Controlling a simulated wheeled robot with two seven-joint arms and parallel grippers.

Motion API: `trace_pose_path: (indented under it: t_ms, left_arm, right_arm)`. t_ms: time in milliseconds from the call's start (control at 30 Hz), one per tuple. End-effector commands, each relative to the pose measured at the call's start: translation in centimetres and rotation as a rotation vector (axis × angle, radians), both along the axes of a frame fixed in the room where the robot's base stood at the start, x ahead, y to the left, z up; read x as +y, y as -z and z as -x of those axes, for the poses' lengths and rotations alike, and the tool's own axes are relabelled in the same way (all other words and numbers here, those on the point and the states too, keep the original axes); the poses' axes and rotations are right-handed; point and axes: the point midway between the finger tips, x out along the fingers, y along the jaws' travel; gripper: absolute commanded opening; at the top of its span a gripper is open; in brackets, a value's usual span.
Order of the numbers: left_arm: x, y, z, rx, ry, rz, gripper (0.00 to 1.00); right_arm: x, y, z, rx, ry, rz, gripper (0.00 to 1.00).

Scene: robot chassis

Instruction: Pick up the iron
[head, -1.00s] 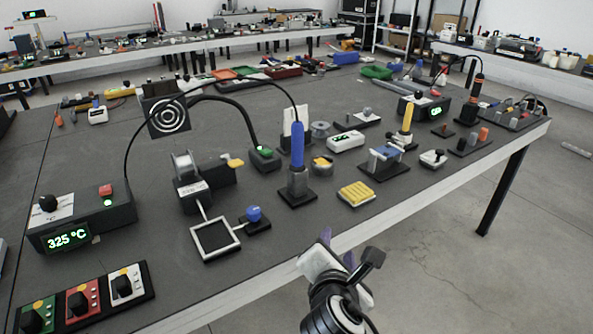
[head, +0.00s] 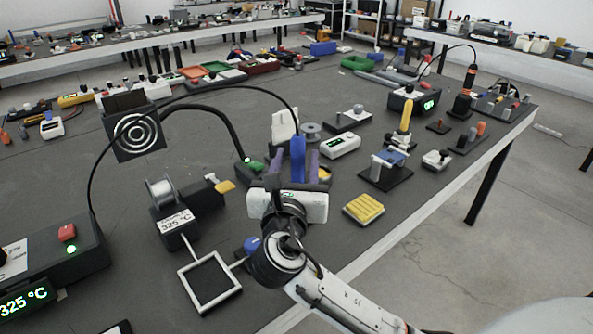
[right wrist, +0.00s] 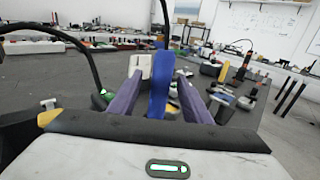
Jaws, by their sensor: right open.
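The soldering iron has a blue handle (head: 298,158) and stands upright in its stand, with a black cable rising from its top. My right gripper (head: 298,168) is open, with its two purple fingers on either side of the blue handle. In the right wrist view the blue handle (right wrist: 159,85) stands between the two purple fingers (right wrist: 152,95), with a gap visible on the right side. The gripper body hides the lower part of the iron and its stand in the head view. My left gripper is not in view.
A 325 °C soldering station (head: 60,262) is at the left. A solder spool holder (head: 170,205) and a square frame (head: 209,281) stand left of my gripper. A yellow sponge (head: 363,208) lies to the right, near the table's front edge. A fume fan (head: 136,133) stands behind.

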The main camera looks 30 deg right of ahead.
Motion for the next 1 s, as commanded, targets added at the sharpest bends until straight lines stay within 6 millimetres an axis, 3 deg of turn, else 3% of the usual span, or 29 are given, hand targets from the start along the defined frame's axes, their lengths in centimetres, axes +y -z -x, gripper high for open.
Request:
trace_pose_path:
  t_ms: [367,667,900,1000]
  left_arm:
    - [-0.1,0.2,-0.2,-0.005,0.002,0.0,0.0]
    - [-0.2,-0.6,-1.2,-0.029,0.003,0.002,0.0]
    - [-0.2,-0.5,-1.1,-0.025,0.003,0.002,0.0]
    - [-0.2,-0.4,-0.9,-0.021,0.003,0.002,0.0]
  right_arm:
    - [-3.2,0.0,-3.5,0.001,0.001,0.002,0.45]
    - [-3.6,0.0,-3.9,0.001,0.0,-0.001,0.45]
    - [-3.6,0.0,-3.9,0.001,0.0,-0.001,0.04]
    - [-3.5,-0.1,-3.9,0.0,0.0,0.0,0.03]
